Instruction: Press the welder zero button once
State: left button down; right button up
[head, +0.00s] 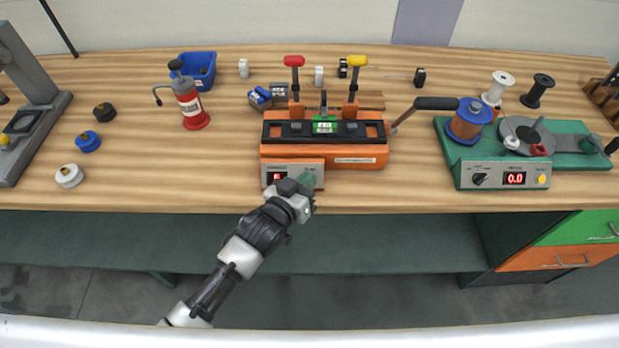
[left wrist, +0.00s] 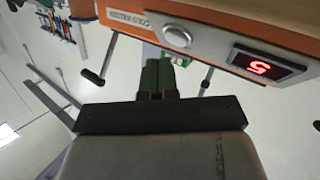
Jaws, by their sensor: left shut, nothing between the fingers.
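The welder (head: 376,153) is an orange bench unit with a black top, and its grey front panel is at the table's front edge. In the left wrist view its panel shows a round silver button (left wrist: 177,37) and a red lit display (left wrist: 268,64). The display also shows in the head view (head: 277,177). My left gripper (head: 307,181) is shut and empty in front of the panel's right part, hiding the button there. In the left wrist view its green fingertips (left wrist: 158,70) appear just below the button, seemingly apart from it. My right gripper is not in view.
A green winder unit (head: 465,173) with a red display stands to the right. Yellow and red levers (head: 293,62) rise behind the welder. Bare tabletop lies on both sides of it.

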pick_arm(q)
jog(key=shift+w+f, duration=0.3)
jog(key=shift+w+f+b, duration=0.25)
jog(key=shift+b, duration=0.15)
dwell(0.7)
dwell(0.4)
jog(key=shift+s+r+p, duration=0.4)
jog(key=shift+r+p, duration=0.1)
jog(key=shift+p, duration=0.25)
jog(key=shift+s, duration=0.2)
